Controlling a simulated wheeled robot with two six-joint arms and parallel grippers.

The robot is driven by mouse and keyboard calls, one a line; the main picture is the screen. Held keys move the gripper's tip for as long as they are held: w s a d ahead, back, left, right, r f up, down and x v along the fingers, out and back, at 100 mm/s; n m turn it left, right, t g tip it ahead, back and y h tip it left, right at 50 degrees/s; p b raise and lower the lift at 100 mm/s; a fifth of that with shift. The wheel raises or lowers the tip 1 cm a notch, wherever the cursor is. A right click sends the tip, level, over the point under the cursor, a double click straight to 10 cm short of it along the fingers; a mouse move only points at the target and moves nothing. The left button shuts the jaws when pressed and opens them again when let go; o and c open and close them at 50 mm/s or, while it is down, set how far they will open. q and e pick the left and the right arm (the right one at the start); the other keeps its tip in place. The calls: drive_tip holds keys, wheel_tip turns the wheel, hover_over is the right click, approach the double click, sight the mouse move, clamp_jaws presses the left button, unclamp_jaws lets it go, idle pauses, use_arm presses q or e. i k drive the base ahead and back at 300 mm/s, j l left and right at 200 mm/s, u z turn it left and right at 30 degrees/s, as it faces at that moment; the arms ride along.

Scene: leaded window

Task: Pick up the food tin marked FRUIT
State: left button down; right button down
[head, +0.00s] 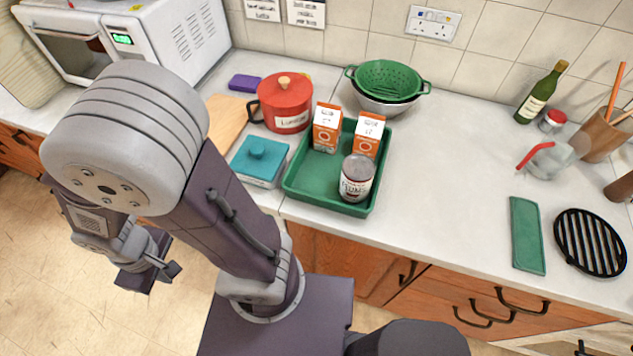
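One tin (357,178) with a pale label and a grey top stands upright in the front right part of the green tray (318,200). Its dark lettering is too small to read surely, and I cannot make out FRUIT on it. No other food tin shows clearly. My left gripper (150,276) hangs at the lower left, over the floor in front of the counter, well away from the tray. Nothing shows in it, and its finger gap is unclear. My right gripper is not in view.
Two orange-and-white cartons (327,128) stand behind the tin in the tray. A red pot (284,102), a teal lidded dish (258,160) and a green colander (386,79) surround the tray. The counter right of the tray is clear up to a green mat (527,235).

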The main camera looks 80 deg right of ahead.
sight(358, 170)
drive_tip(key=z, duration=3.6)
drive_tip(key=u, duration=0.2)
